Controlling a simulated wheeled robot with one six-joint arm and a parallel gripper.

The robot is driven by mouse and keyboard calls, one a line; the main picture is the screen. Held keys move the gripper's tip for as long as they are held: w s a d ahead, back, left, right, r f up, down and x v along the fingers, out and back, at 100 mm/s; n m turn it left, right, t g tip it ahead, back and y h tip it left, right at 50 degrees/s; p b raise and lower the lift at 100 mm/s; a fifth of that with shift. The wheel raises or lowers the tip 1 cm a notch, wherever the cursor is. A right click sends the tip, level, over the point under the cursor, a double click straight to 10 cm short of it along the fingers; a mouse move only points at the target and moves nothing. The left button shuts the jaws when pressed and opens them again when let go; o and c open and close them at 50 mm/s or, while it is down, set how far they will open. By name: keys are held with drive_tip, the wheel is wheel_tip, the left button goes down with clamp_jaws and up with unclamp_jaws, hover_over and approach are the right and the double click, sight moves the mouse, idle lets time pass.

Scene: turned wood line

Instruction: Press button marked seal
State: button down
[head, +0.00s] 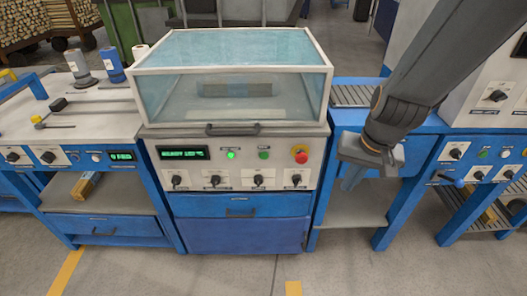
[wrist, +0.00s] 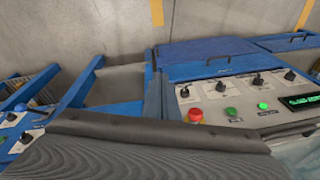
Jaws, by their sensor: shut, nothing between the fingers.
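The middle machine's front panel (head: 238,168) carries a bright green lit button (head: 230,154), a darker green button (head: 264,154) and a red mushroom knob (head: 300,153). The labels are too small to read, so I cannot tell which button is marked seal. The wrist view shows the same panel turned round, with the darker green button (wrist: 231,111), the lit one (wrist: 262,106) and the red knob (wrist: 195,115). My gripper (head: 351,180) is shut and empty, to the right of the panel and apart from the buttons. Its fingertips are unclear in the wrist view.
A clear-sided hood (head: 232,75) with a handle stands above the panel. Several black rotary knobs (head: 214,180) line the panel's lower part, beside a green-lit display (head: 183,153). A left bench (head: 85,120) and a right control panel (head: 485,155) flank it. Grey floor lies in front.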

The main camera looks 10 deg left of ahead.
sight(264, 156)
drive_tip(key=w+a+f+m+t+p, duration=0.15)
drive_tip(key=w+a+p, duration=0.25)
drive_tip(key=a, duration=0.5)
drive_tip(key=w+a+f+t+p, duration=0.2)
drive_tip(key=w+a+t+p, duration=0.15)
drive_tip(key=a, duration=0.45)
drive_tip(key=s+a+f+m+t+h+p, duration=0.1)
drive_tip(key=s+a+f+t+h+p, duration=0.2)
drive_tip(key=s+a+f+h+p, duration=0.1)
drive_tip(key=s+a+f+p, duration=0.1)
drive_tip(key=s+p, duration=0.1)
drive_tip(key=p, duration=0.1)
drive_tip(key=shift+a+h+p, duration=0.2)
drive_tip(key=shift+h+p, duration=0.1)
drive_tip(key=shift+p, duration=0.05)
drive_tip(key=shift+m, duration=0.25)
drive_tip(key=w+a+b, duration=0.2)
drive_tip(key=w+b, duration=0.1)
drive_tip(key=w, duration=0.5)
drive_tip(key=shift+w, duration=0.25)
drive_tip(key=shift+w+a, duration=0.1)
idle(0.3)
drive_tip(key=shift+w, duration=0.3)
